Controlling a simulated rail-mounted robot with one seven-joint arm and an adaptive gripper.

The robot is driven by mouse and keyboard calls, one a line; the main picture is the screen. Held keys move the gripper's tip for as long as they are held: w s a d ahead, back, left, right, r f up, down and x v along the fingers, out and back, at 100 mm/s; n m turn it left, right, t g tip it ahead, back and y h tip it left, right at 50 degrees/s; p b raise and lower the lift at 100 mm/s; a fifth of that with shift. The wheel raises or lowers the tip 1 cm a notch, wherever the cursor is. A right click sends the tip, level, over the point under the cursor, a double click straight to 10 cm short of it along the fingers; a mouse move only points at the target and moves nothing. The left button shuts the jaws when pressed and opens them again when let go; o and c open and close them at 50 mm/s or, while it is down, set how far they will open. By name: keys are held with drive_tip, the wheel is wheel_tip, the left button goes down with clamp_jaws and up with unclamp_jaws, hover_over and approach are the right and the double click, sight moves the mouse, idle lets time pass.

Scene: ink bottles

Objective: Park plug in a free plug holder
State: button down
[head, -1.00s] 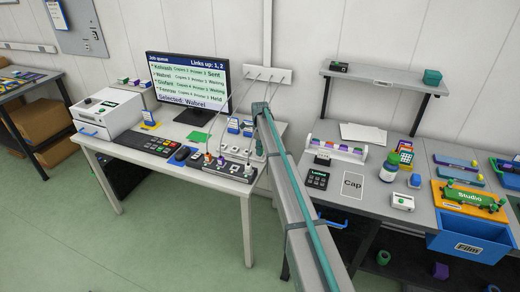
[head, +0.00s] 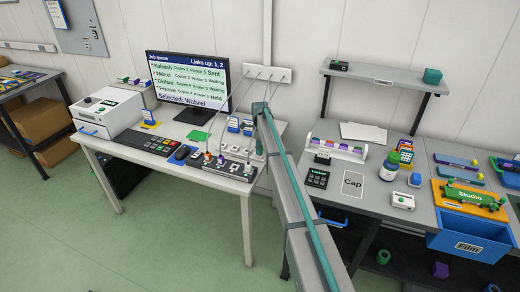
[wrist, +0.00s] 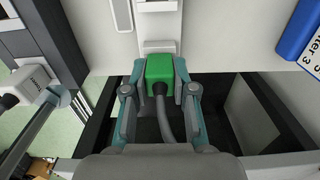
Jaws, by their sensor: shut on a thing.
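In the wrist view my gripper (wrist: 160,92) is shut on a green plug (wrist: 160,68), one finger on each side. A grey cable (wrist: 163,120) runs from the plug back toward me. Just beyond the plug is a pale strip with a white raised block (wrist: 157,6), perhaps a plug holder. I cannot tell whether the plug touches it. A white plug (wrist: 35,82) sits at the left by a dark unit. In the head view a socket strip (head: 232,171) with several plugs lies on the desk; my arm hides the gripper and the held plug.
A blue printer label (wrist: 300,35) stands at the right in the wrist view. In the head view cables hang from a wall outlet (head: 267,75) to the desk. The monitor (head: 188,82) and keypad (head: 147,143) stand left of the socket strip.

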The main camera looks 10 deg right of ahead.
drive_tip(key=shift+c, duration=1.9)
unclamp_jaws()
drive_tip(key=shift+r, duration=0.2)
drive_tip(key=shift+r+p, duration=1.35)
drive_tip(key=shift+r, duration=2.5)
